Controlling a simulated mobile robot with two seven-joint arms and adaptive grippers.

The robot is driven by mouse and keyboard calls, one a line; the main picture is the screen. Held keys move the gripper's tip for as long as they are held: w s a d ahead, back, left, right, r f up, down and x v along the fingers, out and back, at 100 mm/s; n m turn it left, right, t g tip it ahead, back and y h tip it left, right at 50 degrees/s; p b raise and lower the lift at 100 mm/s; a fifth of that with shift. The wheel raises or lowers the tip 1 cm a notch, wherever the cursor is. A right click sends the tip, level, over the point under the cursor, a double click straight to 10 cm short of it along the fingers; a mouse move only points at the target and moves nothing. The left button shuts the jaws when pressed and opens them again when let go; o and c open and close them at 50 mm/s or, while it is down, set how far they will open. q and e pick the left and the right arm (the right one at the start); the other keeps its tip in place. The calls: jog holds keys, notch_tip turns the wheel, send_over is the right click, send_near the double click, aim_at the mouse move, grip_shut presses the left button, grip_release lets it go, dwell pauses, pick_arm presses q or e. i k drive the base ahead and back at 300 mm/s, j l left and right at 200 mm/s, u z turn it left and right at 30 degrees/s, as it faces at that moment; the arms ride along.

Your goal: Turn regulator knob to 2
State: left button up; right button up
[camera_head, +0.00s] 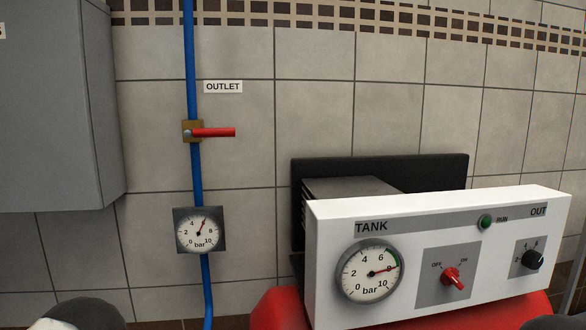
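The regulator knob (533,260) is a small black knob under the OUT label on the right end of the white control panel (330,240). Small scale numbers sit around its upper side, with 2 at the left. Its pointer is too small to read surely. Neither gripper's fingertips show. Rounded dark and white parts, apparently of my arms, show at the bottom left and bottom right edges.
The panel also carries a TANK gauge (370,272) with its needle pointing right, a red OFF/ON switch (453,279) and a green RUN lamp (486,222). A red tank (280,308) is below. A red valve lever (213,132) lies horizontal. A grey cabinet (60,110) hangs left.

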aim_at(532, 259)
jog(key=z, duration=1.25)
